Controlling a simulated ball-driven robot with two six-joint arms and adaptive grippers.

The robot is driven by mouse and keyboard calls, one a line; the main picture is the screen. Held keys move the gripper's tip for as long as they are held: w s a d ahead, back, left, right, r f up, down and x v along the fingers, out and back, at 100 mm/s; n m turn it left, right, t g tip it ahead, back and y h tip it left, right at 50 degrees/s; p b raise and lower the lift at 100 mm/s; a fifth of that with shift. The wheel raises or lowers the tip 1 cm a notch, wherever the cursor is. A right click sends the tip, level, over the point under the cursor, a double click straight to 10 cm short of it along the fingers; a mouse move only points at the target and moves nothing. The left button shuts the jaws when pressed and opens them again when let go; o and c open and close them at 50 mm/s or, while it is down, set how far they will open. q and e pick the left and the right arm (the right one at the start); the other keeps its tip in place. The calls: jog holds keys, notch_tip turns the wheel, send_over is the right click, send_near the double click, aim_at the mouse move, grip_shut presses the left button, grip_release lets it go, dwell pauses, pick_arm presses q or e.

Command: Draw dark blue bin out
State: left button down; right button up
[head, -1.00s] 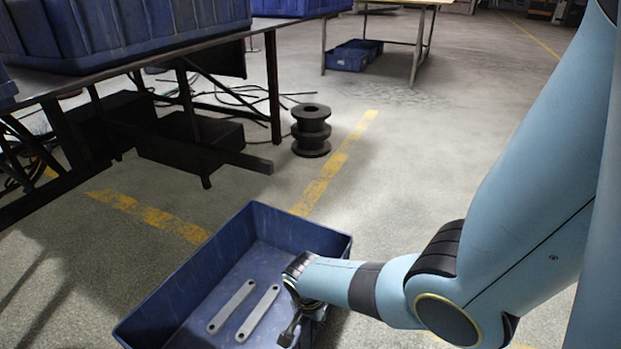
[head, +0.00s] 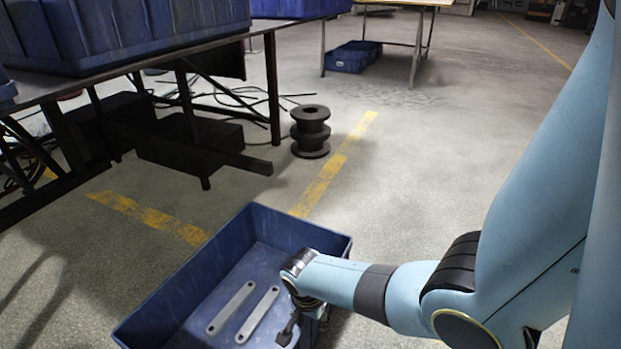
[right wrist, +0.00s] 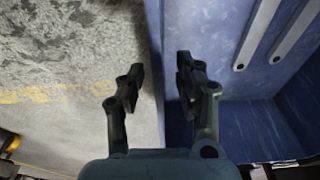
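The dark blue bin (head: 300,230) stands on the floor at the lower middle of the head view, its near end cut off by the frame. Two flat grey metal brackets (head: 231,308) (head: 258,314) lie side by side in it. My right gripper (head: 298,328) is at the bin's right side wall. In the right wrist view its two fingers (right wrist: 160,75) are apart, one on the floor side and one inside the bin, with the wall's rim (right wrist: 153,50) between them. I see a gap beside the rim, so it does not look clamped. My left gripper is not in view.
A dark table (head: 130,70) with blue bins on it stands at the upper left. A black spool (head: 310,132) stands beyond the bin, and cables lie under the table. Another blue bin (head: 352,57) sits under a far table. The floor to the right is clear.

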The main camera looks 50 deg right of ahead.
jog(key=r, duration=0.3)
jog(key=a+r, duration=0.1)
jog(key=r, duration=0.6)
jog(key=shift+s+a+r, duration=0.1)
jog(key=shift+s+a, duration=0.1)
jog(key=shift+s, duration=0.05)
